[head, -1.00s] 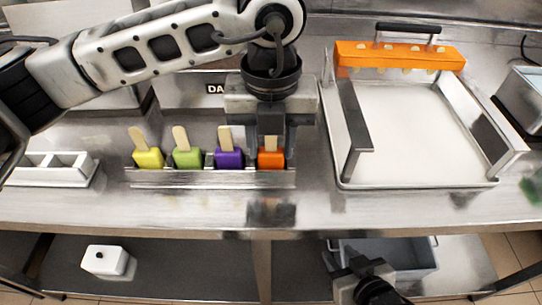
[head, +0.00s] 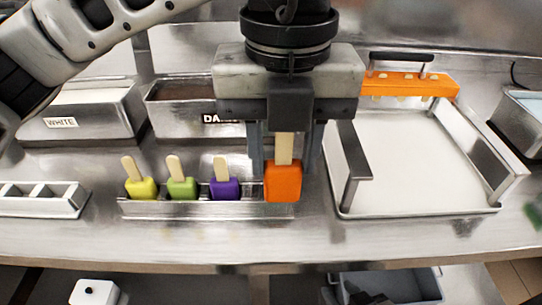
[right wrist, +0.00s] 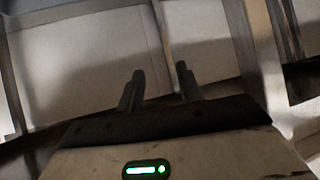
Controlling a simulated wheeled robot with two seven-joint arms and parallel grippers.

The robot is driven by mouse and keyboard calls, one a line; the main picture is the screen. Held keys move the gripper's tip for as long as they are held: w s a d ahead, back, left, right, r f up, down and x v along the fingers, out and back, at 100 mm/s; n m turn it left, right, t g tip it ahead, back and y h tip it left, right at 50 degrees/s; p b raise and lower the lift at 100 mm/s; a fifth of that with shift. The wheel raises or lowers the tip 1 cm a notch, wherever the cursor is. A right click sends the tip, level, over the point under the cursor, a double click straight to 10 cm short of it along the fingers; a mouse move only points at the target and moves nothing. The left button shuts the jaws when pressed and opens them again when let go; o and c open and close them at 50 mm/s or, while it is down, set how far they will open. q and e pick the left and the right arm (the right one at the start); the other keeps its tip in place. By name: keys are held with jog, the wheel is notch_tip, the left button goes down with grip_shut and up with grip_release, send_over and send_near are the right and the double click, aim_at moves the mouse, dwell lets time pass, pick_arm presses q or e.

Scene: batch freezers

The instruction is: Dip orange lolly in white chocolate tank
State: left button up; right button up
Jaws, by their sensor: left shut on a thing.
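My left gripper (head: 285,150) is shut on the stick of the orange lolly (head: 283,182). The lolly hangs upright, block down, in front of the right end of the metal lolly rack (head: 200,209). The white chocolate tank (head: 82,121), labelled WHITE, stands at the back left with pale contents. My right gripper shows in the right wrist view (right wrist: 160,88) with its two fingers apart and nothing between them.
Yellow (head: 141,188), green (head: 182,188) and purple (head: 223,188) lollies stand in the rack. A dark chocolate tank (head: 180,112) is beside the white one. A white tray with metal handles (head: 420,160) is at right. An empty white holder (head: 40,199) is at far left.

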pick_arm(q)
jog(key=s+d+r+p, duration=0.1)
jog(key=s+r+p, duration=0.2)
jog(key=s+r, duration=0.4)
notch_tip(320, 180, up, 3)
jog(key=shift+d+r, duration=0.1)
jog(key=shift+d, duration=0.3)
dwell(0.5)
